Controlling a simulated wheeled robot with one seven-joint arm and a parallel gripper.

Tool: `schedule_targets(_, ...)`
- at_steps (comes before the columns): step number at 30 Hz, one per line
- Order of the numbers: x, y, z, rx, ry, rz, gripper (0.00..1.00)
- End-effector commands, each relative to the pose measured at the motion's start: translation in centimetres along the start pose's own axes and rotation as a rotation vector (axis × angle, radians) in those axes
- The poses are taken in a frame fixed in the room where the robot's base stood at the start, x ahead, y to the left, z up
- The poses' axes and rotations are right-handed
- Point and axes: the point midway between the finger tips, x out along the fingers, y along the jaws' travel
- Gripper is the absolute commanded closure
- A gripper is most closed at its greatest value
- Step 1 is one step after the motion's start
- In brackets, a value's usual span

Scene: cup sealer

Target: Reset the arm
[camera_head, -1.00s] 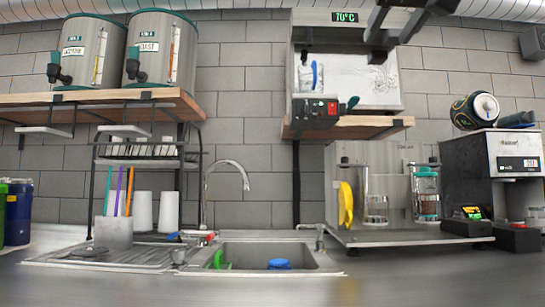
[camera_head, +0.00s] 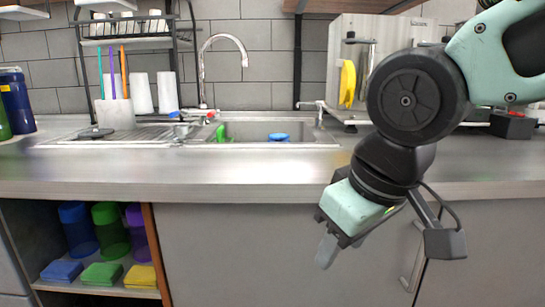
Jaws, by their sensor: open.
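My arm enters from the upper right in the head view and bends down in front of the counter. My gripper (camera_head: 328,250) hangs below the counter's front edge, before the grey cabinet doors, pointing down and to the left. Its jaws are open, and I see nothing between them. The fingers are partly hidden by the gripper's own body.
The counter (camera_head: 240,184) holds a sink (camera_head: 262,131) with a tap (camera_head: 203,70), and a utensil holder (camera_head: 115,114). A yellow item (camera_head: 347,83) stands behind my arm. Below left, an open shelf holds blue, green and purple containers and sponges (camera_head: 103,274).

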Motion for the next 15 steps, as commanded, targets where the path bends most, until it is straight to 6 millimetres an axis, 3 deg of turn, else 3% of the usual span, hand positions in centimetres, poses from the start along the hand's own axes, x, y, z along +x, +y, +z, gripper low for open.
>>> schedule_targets(1,1.7,-0.7,2.6,-0.011,-0.059,-0.021,0.54)
schedule_targets(3,3.4,-1.4,5.6,-0.023,-0.126,-0.046,0.54)
schedule_targets(11,7.2,-3.0,15.8,-0.047,-0.329,-0.114,0.54)
schedule_targets(12,5.6,-3.0,14.9,-0.046,-0.321,-0.115,0.54)
schedule_targets(15,3.7,-2.8,14.1,-0.046,-0.318,-0.114,0.54)
